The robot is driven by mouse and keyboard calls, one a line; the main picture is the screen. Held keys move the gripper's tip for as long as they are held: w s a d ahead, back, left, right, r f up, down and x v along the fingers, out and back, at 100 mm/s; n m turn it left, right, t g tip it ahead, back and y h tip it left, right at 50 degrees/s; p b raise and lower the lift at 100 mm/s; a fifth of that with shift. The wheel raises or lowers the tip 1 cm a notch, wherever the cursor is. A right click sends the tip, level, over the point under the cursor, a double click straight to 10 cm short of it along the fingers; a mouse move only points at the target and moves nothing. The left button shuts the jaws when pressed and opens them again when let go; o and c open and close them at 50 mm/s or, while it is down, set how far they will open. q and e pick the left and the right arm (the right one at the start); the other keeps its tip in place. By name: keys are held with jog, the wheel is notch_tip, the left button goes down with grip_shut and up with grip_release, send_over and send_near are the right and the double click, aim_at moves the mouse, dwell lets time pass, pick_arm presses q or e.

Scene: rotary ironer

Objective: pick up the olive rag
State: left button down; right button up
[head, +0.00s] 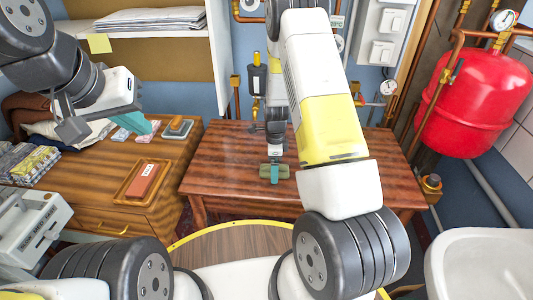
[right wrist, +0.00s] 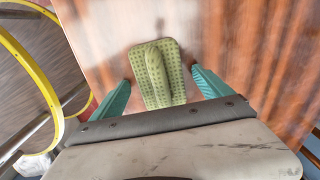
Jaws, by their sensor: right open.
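The olive rag (right wrist: 157,72) lies on the brown wooden table, folded with a raised ridge along its middle. In the head view the rag (head: 285,172) shows small, partly covered by my right gripper (head: 274,173). In the right wrist view my right gripper (right wrist: 161,77) is open, with one teal finger on each side of the rag and gaps between; whether the fingers touch the table is unclear. My left gripper (head: 134,123) is above the left cabinet, away from the rag; its teal fingers overlap, so their opening is unclear.
The wooden table (head: 225,155) is otherwise bare. The left cabinet carries a tray (head: 120,192) with a reddish block, folded cloths (head: 28,165) and small items. A red tank (head: 475,100) and a white basin (head: 480,265) stand at the right.

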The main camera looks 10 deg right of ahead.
jog(key=c, duration=1.4)
jog(key=shift+c, duration=0.2)
jog(key=shift+r, duration=0.1)
